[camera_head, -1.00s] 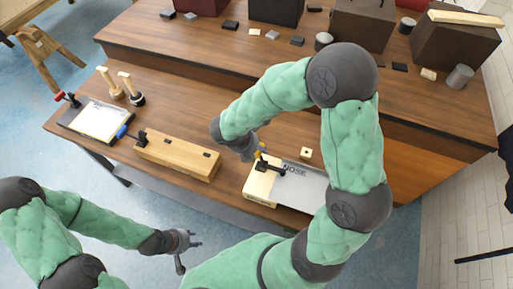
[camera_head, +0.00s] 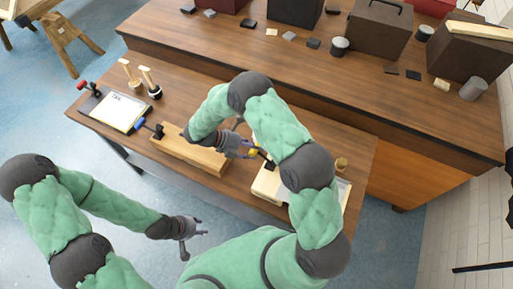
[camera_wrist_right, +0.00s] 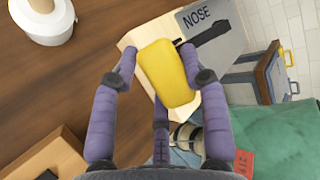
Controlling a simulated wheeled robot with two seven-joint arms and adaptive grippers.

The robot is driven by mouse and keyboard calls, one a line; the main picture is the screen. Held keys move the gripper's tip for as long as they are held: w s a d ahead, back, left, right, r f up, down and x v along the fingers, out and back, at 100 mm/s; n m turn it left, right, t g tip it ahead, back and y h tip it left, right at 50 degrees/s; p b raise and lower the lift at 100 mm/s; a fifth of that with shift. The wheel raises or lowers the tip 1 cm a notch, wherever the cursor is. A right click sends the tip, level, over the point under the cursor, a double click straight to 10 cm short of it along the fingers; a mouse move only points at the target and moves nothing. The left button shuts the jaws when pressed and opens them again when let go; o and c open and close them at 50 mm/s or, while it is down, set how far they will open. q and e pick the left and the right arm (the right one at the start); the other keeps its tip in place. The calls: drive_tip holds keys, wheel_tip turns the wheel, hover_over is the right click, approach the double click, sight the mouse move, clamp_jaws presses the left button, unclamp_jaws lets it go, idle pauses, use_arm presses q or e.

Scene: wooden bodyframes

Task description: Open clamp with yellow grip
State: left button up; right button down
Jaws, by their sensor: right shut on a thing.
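The yellow grip (camera_wrist_right: 168,75) of the clamp is large in the right wrist view, between the purple fingers of my right gripper (camera_wrist_right: 158,72). The fingers are closed around it. In the head view, the yellow grip (camera_head: 253,152) shows at the tip of my right gripper (camera_head: 246,149). The clamp's black bar (camera_wrist_right: 207,35) reaches over a grey plate marked NOSE (camera_wrist_right: 232,32) on a pale wooden block (camera_wrist_right: 132,36). My right arm hides part of this fixture in the head view. My left gripper (camera_head: 196,230) is open and empty, in front of the table.
A long wooden block (camera_head: 190,152) lies left of the right gripper. A blue-gripped clamp (camera_head: 148,126) and a red-gripped clamp (camera_head: 88,87) stand further left, with a white board (camera_head: 118,110) between them. A raised shelf (camera_head: 300,75) holds dark boxes behind.

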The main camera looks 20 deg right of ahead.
drive_tip(key=shift+w+a+f, duration=0.15)
drive_tip(key=shift+w+f, duration=0.05)
drive_tip(key=shift+f, duration=0.25)
drive_tip(key=shift+w+a+f+b, duration=0.15)
drive_tip(key=shift+f+b, duration=0.15)
drive_tip(key=shift+f, duration=0.15)
drive_tip(key=shift+w+a+f+b, duration=0.15)
drive_tip(key=shift+f+b, duration=0.1)
drive_tip(key=shift+f, duration=0.2)
drive_tip(key=c, duration=0.6)
unclamp_jaws()
drive_tip(key=v, duration=1.2)
drive_tip(key=shift+w+f, duration=0.1)
drive_tip(key=shift+f, duration=0.05)
